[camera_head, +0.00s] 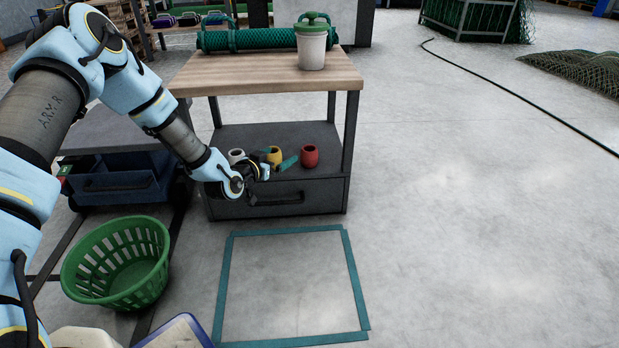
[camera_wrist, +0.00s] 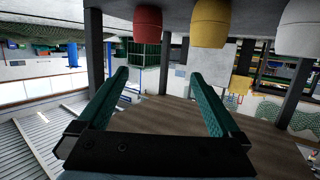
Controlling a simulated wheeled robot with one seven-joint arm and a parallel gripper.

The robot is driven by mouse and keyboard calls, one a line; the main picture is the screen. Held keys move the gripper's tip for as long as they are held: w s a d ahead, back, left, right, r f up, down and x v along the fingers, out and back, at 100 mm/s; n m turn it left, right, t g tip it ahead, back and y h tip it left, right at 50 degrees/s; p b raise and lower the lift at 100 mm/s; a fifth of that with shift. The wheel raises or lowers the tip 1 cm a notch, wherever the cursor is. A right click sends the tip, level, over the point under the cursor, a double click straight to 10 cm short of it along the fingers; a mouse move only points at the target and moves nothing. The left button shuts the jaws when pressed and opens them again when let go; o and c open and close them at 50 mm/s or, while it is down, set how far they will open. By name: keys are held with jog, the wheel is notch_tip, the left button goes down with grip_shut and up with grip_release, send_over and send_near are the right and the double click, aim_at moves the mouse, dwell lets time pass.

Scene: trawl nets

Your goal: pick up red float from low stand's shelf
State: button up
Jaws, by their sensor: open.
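The red float (camera_head: 309,156) stands on the dark shelf (camera_head: 325,134) of the low stand (camera_head: 265,76), at the right of a row of three. The yellow float (camera_head: 274,152) is in the middle and the white float (camera_head: 236,155) at the left, both partly hidden by my arm and gripper. My gripper (camera_head: 284,156) is open and empty at the shelf's front, just left of the red float. The wrist view is upside down; the red float (camera_wrist: 147,18) is at its top, beyond and off to the side of my open fingers (camera_wrist: 158,76).
A green roll (camera_head: 250,39) and a white tub with green handle (camera_head: 312,45) stand on the wooden top. The stand's right leg (camera_head: 350,132) is close to the red float. A green basket (camera_head: 118,262) and a teal floor outline (camera_head: 229,285) lie in front.

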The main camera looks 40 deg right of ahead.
jog(key=h+b, duration=0.1)
jog(key=b, duration=0.1)
send_near(305, 155)
jog(key=b+x, duration=0.1)
jog(key=x, duration=0.1)
jog(key=b+x, duration=0.1)
jog(key=x, duration=0.2)
jog(key=shift+s+d, duration=0.1)
jog(key=shift+s, duration=0.15)
jog(key=b+x, duration=0.3)
jog(key=x, duration=0.1)
jog(key=shift+w+d+f+b, duration=0.15)
jog(key=shift+w+f+b, duration=0.1)
jog(key=shift+f+b, duration=0.1)
jog(key=shift+w+d+r, duration=0.1)
jog(key=shift+w+d, duration=0.05)
jog(key=shift+d, duration=0.25)
jog(key=c, duration=1.3)
